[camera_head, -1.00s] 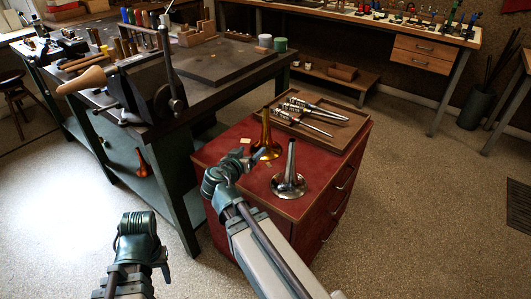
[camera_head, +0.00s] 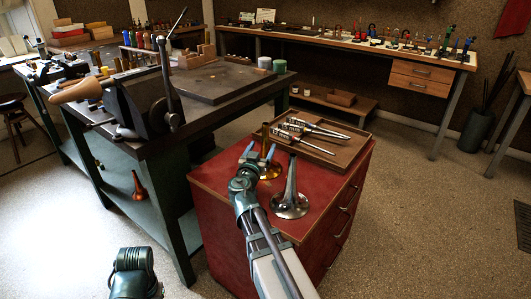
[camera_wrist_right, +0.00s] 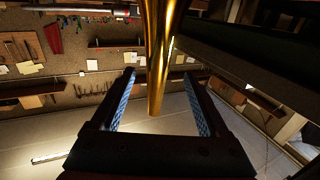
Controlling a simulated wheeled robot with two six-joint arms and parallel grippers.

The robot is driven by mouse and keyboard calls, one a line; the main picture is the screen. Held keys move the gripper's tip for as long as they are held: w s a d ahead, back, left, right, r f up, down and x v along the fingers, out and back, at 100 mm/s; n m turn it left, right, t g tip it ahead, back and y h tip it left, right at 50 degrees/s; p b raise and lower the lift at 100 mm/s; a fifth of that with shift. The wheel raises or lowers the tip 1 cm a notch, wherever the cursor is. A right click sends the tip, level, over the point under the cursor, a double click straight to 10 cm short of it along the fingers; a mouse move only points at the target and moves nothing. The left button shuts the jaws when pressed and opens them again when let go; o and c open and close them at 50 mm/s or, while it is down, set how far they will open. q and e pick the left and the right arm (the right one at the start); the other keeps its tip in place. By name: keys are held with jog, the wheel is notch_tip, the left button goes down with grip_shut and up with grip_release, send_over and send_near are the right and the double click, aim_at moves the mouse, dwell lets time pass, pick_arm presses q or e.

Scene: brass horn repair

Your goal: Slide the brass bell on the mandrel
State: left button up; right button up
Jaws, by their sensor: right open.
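The brass bell (camera_head: 268,171) stands flared end down on the red cabinet, partly hidden by my right gripper. My right gripper (camera_head: 258,152) is open, with its two blue-padded fingers at the bell's narrow upper part. In the right wrist view the brass tube (camera_wrist_right: 160,60) shows between the open fingers (camera_wrist_right: 160,75); contact cannot be told.
A silver bell (camera_head: 290,196) stands close right of the brass one. A copper-coloured bell (camera_head: 139,186) is on the workbench's lower shelf. A tall lever (camera_head: 168,85) rises by the vise. The floor in front is clear.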

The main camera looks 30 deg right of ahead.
aim_at(268, 140)
jog(key=shift+f+b+x, duration=0.2)
jog(key=shift+x, duration=1.5)
jog(key=shift+f+b+x, duration=0.2)
jog(key=shift+f+x, duration=0.05)
jog(key=shift+x, duration=1.5)
jog(key=shift+s, duration=0.25)
grip_shut()
